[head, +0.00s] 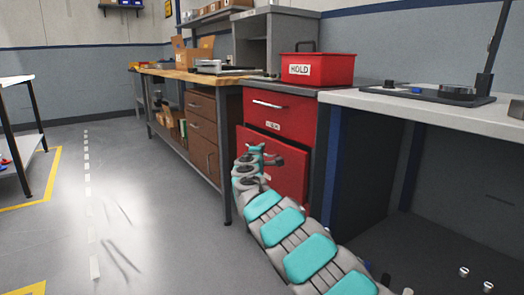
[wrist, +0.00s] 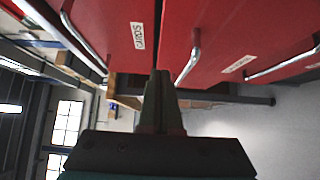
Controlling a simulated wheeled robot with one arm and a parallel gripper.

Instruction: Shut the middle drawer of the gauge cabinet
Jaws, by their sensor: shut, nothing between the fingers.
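The gauge cabinet (head: 318,125) is red and stands under the grey worktop in the head view. Its top drawer (head: 285,110) looks flush, with a bar handle and a white label. The middle drawer (head: 288,175) sticks out below it, its front partly hidden by my arm. In the wrist view, turned sideways, the middle drawer's front (wrist: 215,30) shows a bar handle and a label. My gripper (head: 277,161) is shut and empty, in front of the cabinet close to the middle drawer; its fingertips (wrist: 160,75) point along the fronts. I cannot tell whether they touch.
A red HOLD bin (head: 318,69) sits on top of the cabinet. A wooden bench with brown drawers (head: 202,130) stands to the left. A pale table (head: 430,112) with a stand is at the right. The grey floor (head: 140,200) left of my arm is clear.

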